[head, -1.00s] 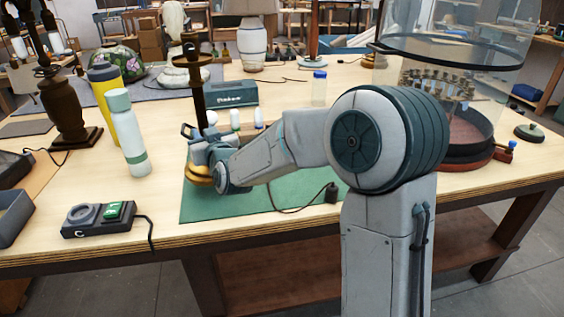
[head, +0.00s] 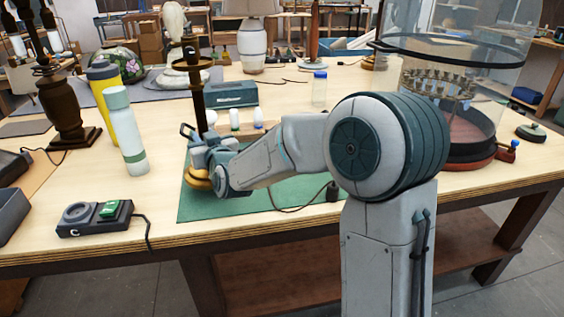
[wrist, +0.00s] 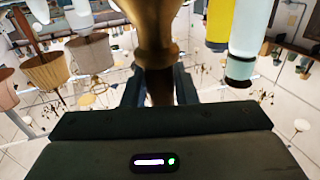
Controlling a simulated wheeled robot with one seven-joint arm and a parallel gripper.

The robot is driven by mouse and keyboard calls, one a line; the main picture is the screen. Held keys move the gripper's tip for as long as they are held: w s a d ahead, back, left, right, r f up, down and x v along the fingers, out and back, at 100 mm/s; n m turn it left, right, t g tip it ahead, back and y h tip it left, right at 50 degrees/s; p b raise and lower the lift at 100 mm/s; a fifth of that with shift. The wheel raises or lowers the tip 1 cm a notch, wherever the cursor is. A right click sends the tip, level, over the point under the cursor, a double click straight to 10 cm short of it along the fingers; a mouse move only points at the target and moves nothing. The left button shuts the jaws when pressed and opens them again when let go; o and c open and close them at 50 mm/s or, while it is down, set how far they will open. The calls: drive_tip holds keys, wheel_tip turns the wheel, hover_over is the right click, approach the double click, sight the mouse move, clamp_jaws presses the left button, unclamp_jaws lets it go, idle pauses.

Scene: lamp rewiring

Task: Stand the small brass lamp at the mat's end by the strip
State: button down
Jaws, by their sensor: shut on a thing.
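The small brass lamp (head: 197,100) stands upright at the left end of the green mat (head: 240,205). It has a dark stem and a golden base (head: 197,177). I cannot tell whether the base touches the mat. My gripper (head: 205,152) is shut on the lamp low on its stem and partly hides it. In the wrist view the brass stem (wrist: 157,35) rises between my fingers. A dark cord runs across the mat to a black plug (head: 333,191).
A pale bottle (head: 127,135) and a yellow bottle (head: 103,95) stand left of the lamp. Several white bulbs (head: 235,120) and a teal box (head: 231,94) are behind the mat. A glass dome (head: 450,100) stands at right. The mat's front is mostly clear.

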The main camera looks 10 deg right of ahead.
drive_tip(key=shift+f+b, duration=1.4)
drive_tip(key=shift+b, duration=0.45)
drive_tip(key=c, duration=1.1)
unclamp_jaws()
drive_tip(key=shift+f, duration=0.25)
drive_tip(key=s+d+r+m+g+h+p, duration=0.1)
drive_tip(key=s+d+g+p, duration=0.3)
drive_tip(key=s, duration=0.8)
drive_tip(key=s+d+r+m+g+h+p, duration=0.1)
drive_tip(key=s+d+r+g+h+p, duration=0.1)
drive_tip(key=s+d+g+p, duration=0.3)
drive_tip(key=s+d+r+m+g+h+p, duration=0.1)
drive_tip(key=s+d+g+p, duration=0.4)
drive_tip(key=s+d, duration=0.5)
drive_tip(key=shift+s+d+r+m+h+p, duration=0.15)
drive_tip(key=shift+s+h+p, duration=0.1)
drive_tip(key=shift+s, duration=1.25)
drive_tip(key=shift+s+d+r+m+h+p, duration=0.15)
drive_tip(key=shift+s+h+p, duration=0.15)
drive_tip(key=shift+s, duration=1.25)
drive_tip(key=shift+s+d+r+m+h+p, duration=0.15)
drive_tip(key=shift+s+h+p, duration=0.1)
drive_tip(key=shift+s, duration=1.25)
